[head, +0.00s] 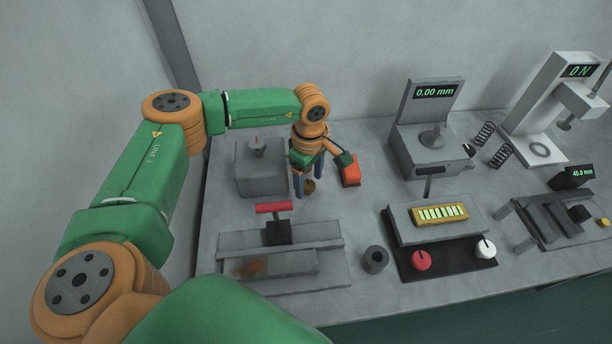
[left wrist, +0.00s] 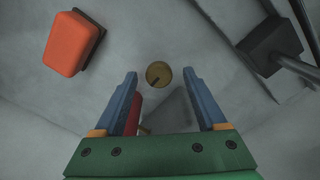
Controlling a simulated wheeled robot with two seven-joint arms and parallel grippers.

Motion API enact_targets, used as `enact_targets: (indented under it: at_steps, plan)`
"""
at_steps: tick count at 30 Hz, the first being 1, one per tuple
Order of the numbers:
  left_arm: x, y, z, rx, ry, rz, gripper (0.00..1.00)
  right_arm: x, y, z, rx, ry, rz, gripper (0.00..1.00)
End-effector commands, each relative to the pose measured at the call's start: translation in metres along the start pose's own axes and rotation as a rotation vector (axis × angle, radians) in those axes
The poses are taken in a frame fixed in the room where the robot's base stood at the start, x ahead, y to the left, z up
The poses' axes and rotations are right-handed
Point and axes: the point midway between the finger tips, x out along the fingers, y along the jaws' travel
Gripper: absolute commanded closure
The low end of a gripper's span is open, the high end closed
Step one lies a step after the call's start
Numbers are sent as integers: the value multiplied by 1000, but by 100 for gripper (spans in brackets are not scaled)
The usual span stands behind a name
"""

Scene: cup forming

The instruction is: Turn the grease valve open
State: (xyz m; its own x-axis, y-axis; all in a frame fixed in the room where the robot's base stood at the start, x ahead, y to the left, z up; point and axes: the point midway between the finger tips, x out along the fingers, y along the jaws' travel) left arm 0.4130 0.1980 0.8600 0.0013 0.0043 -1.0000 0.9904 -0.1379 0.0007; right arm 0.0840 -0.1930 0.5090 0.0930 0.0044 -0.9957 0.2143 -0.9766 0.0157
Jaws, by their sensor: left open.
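A small round brass knob with a dark slot or pointer mark, most likely the grease valve, shows in the left wrist view (left wrist: 158,74) and, partly hidden, in the head view (head: 309,187). No label on it can be read. My left gripper (head: 308,181) is open above the bench, its blue fingers pointing down around the spot where the knob shows. In the left wrist view the knob appears between the two fingertips, touching neither in the picture. I cannot tell the exact height of the tips over it. My right gripper is not in view.
A red-orange block (head: 350,173) stands close right of my left gripper. A grey box with a knob (head: 259,170) is left. A red-handled fixture (head: 274,208) is in front. A grey gauge stand (head: 429,148) and a panel with red and white knobs (head: 445,259) are right.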

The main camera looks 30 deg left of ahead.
Motion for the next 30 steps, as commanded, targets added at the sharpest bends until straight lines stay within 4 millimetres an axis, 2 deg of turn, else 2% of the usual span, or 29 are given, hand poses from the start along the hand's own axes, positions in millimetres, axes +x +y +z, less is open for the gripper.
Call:
enact_targets:
  at_steps: [4, 11, 14, 18, 20, 30]
  plan:
    - [17, 0, 0, -1, 0, -1, 26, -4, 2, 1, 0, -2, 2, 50]
    - [20, 0, 0, 0, 0, 0, 26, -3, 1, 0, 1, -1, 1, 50]
    - [20, 0, 0, 0, 0, 0, 48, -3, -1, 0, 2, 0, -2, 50]
    - [20, 0, 0, 0, -1, 0, 86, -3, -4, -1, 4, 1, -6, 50]
    - [20, 0, 0, 0, -1, 0, 100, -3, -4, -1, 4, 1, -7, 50]
    - [20, 0, 0, -47, -1, 1, 100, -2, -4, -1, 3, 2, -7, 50]
